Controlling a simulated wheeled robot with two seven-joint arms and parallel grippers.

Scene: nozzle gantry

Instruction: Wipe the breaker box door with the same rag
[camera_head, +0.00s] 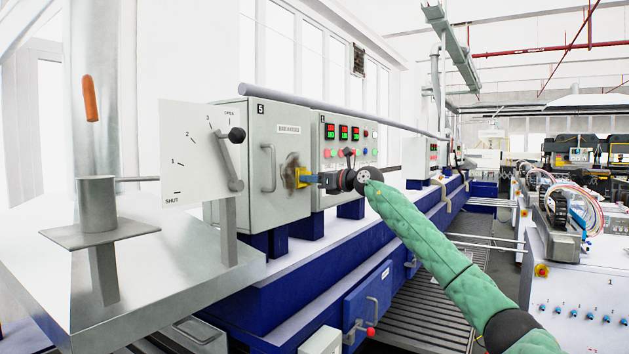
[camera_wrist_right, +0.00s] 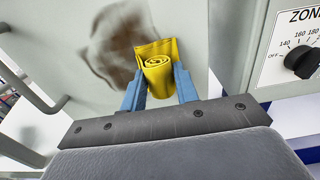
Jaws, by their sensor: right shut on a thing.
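The breaker box (camera_head: 262,150) is a pale grey cabinet with a label plate and a door handle (camera_head: 268,167). A brown smudge (camera_head: 290,170) marks its door; it also shows in the right wrist view (camera_wrist_right: 108,45). My right gripper (camera_head: 305,179) is at the door beside the smudge, its blue fingers shut on a rolled yellow rag (camera_wrist_right: 158,70). The rag (camera_head: 301,175) is at the smudge's right edge, at or very near the door face; I cannot tell if it touches. My left gripper is not in view.
A lever with a numbered plate (camera_head: 187,150) stands left of the box. A control panel (camera_head: 348,145) with displays and buttons adjoins it on the right; a dial (camera_wrist_right: 301,62) shows in the wrist view. A blue base with drawers (camera_head: 367,300) runs below.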

